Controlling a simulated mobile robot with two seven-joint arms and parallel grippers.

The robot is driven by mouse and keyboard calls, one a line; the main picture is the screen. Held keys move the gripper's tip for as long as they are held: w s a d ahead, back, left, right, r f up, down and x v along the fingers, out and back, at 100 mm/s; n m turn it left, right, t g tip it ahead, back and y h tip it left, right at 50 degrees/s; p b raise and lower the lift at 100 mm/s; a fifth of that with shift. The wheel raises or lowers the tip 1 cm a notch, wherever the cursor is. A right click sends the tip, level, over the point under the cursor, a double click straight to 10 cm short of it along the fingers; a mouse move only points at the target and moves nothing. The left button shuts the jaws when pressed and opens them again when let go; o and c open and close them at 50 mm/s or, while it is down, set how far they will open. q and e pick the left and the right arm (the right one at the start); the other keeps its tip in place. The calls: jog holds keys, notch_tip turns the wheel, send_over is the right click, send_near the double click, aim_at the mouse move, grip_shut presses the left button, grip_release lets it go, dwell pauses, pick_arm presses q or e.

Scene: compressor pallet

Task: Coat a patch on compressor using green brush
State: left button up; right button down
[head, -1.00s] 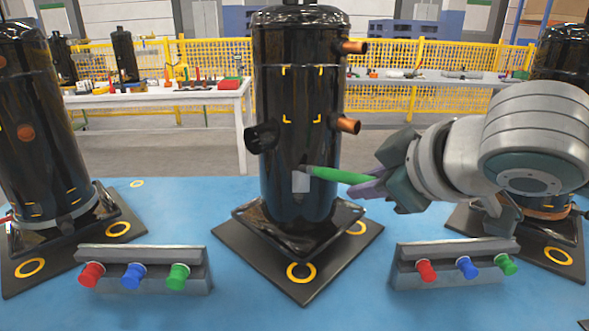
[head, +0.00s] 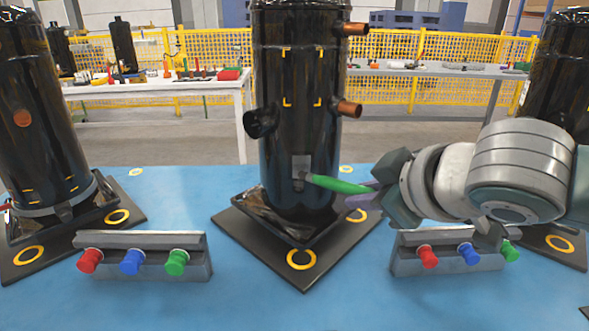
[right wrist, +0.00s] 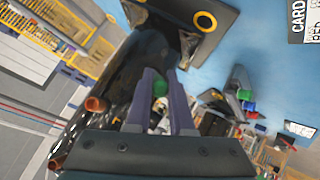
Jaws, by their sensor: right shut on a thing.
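The black compressor (head: 297,120) stands upright on a dark pallet plate in the middle of the head view. Yellow corner marks (head: 288,102) frame an area on its front. My right gripper (head: 368,193) is right of the compressor, shut on the green brush (head: 340,185). The brush points left, its tip in front of the grey rectangle's lower part; I cannot tell if it touches. The right wrist view shows the green handle (right wrist: 160,88) between the purple fingers (right wrist: 164,78). My left gripper is not in view.
Two grey racks, left (head: 140,242) and right (head: 448,240), hold red, blue and green handles on the blue surface. Copper pipe stubs (head: 349,108) stick out from the compressor's right side. Other black compressors stand at the left (head: 40,130) and right (head: 556,90).

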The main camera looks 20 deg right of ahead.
jog(key=shift+f+b, duration=0.3)
jog(key=shift+f, duration=0.65)
jog(key=s+a+p, duration=0.1)
jog(key=s+p, duration=0.2)
jog(key=s, duration=0.2)
jog(key=shift+s+a, duration=0.35)
jog(key=shift+s, duration=0.05)
